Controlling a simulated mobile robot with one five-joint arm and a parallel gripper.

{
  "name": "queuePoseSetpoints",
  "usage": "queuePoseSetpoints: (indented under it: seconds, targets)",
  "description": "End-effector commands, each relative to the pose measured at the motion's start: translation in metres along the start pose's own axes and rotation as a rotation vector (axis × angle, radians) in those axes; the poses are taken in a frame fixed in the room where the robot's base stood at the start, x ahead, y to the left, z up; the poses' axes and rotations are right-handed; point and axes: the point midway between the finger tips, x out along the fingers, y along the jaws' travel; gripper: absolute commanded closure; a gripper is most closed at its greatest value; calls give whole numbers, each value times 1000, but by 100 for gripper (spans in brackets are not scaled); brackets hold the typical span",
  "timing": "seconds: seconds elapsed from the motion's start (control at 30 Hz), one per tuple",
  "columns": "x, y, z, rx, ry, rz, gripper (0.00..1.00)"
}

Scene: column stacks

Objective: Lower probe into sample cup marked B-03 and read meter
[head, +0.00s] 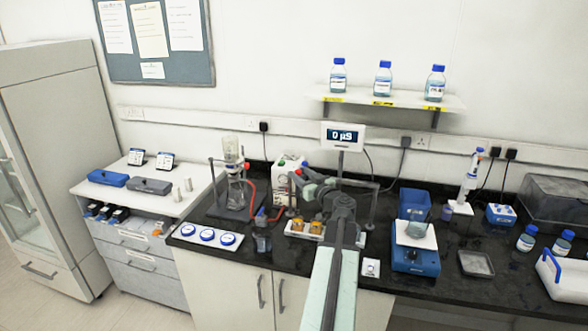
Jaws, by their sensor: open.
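A white meter (343,136) on a post stands at the back of the black bench, its lit screen reading "0" and small unit marks. A white tray (292,236) in front of it holds amber sample cups (297,225); labels such as B-03 are too small to read. My arm reaches up from the bottom centre and covers part of this tray.
Left of the tray are a stand with glassware (235,185), a white-and-red canister (287,172) and a rack of blue-ringed dishes (207,236). Right are a blue balance (415,258) with a beaker and a grey tray (475,263). A shelf (398,102) with bottles hangs above.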

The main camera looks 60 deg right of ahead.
Motion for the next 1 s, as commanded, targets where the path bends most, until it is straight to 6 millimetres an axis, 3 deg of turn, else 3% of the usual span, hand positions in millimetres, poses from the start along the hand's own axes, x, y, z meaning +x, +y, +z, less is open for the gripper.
queuePoseSetpoints:
  seconds: [0.3, 0.57, 0.73, 1.0]
  targets:
    - [56, 3, 0, 0, 0, 1, 55]
    - [59, 2, 0, 0, 0, 2, 55]
    - [59, 2, 0, 0, -1, 2, 100]
    - [58, 3, 0, 0, -1, 3, 100]
